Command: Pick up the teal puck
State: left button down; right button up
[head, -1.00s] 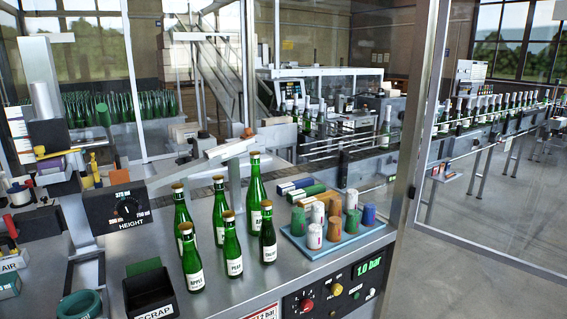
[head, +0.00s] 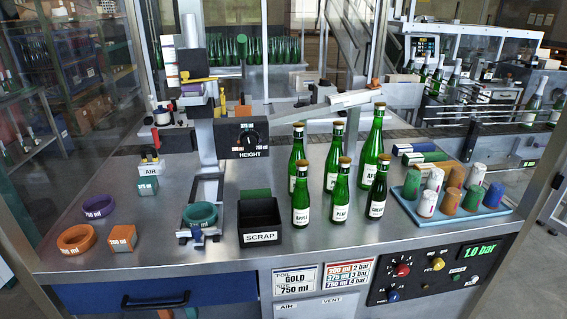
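The teal puck (head: 200,215) is a round ring-shaped piece with a label on its front. It sits at the front end of the metal slide (head: 205,190) below the machine's column, left of the black scrap bin. A teal block (head: 148,186) stands apart from it, to the upper left under the AIR label. Neither of my grippers is in view.
A purple ring (head: 98,206), an orange ring (head: 76,239) and an orange block (head: 122,238) lie at left. The scrap bin (head: 260,221) and several green bottles (head: 340,200) stand right of the puck. A blue tray (head: 484,212) of capsules is further right.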

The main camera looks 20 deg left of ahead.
aim_at(203, 214)
jog(key=u, duration=1.3)
